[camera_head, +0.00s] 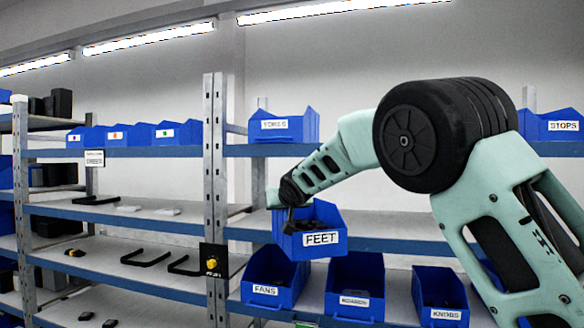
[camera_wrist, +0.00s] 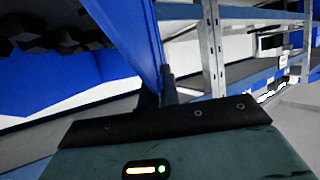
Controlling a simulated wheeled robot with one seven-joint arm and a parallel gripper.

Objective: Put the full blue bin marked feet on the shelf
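The blue bin marked FEET (camera_head: 318,252) hangs at the front of the middle shelf (camera_head: 390,243) of the right-hand rack, overlapping its blue front edge. Dark pieces show inside it in the wrist view (camera_wrist: 60,36). My gripper (camera_head: 290,207) is at the bin's left side, shut on its wall; in the wrist view the blue wall (camera_wrist: 132,40) runs down between the fingers. Whether the bin touches the shelf I cannot tell. The middle shelf to the right of the bin is bare, partly behind my arm.
On the lower shelf stand blue bins marked FANS (camera_head: 265,291) and KNOBS (camera_head: 444,314), with another bin (camera_head: 354,308) between them. A bin marked STOPS (camera_head: 562,126) and another bin (camera_head: 284,125) stand on the upper shelf. A metal post (camera_head: 214,150) is left of my gripper.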

